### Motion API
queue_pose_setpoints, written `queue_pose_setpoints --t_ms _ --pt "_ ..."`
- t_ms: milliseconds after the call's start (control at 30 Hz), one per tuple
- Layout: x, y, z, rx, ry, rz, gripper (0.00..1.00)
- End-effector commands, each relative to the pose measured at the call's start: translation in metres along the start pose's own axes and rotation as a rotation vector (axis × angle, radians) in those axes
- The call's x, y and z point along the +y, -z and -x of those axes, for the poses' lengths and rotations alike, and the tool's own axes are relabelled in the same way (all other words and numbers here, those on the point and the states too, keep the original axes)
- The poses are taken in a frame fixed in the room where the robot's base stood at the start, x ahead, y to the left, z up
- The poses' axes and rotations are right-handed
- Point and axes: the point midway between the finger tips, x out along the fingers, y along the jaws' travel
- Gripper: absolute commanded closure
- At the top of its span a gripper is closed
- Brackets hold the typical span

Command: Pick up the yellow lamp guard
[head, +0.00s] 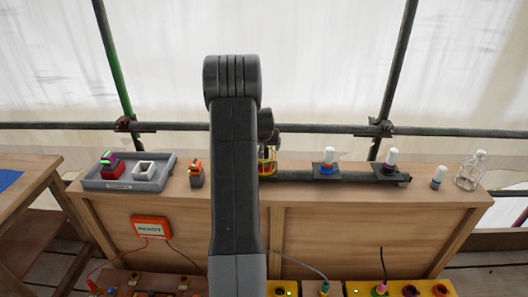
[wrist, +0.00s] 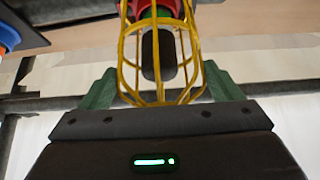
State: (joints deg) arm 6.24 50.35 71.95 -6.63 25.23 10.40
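The yellow lamp guard (wrist: 158,98) is a wire cage in the wrist view, around a dark oblong thing with a red and green part at its far end. In the head view a bit of the yellow guard (head: 264,168) shows just right of my arm, which hides the rest. My gripper (wrist: 160,78) has green fingers, one on each side of the cage. Their tips come up close to the wires. I cannot tell whether they press on the guard or stand slightly apart.
Scaffold rails (head: 440,132) run behind the bench.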

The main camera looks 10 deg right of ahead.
Motion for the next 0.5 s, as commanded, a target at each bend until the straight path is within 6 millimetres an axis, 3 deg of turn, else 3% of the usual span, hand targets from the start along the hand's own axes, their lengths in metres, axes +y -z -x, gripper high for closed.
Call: queue_pose_setpoints --t_ms 100,367,500 --pt "0.000 0.000 0.000 0.000 0.000 0.000 0.39" --pt "0.000 0.002 0.003 0.001 0.000 0.000 0.39" --pt "0.000 0.012 0.018 0.005 0.000 -0.001 0.39"
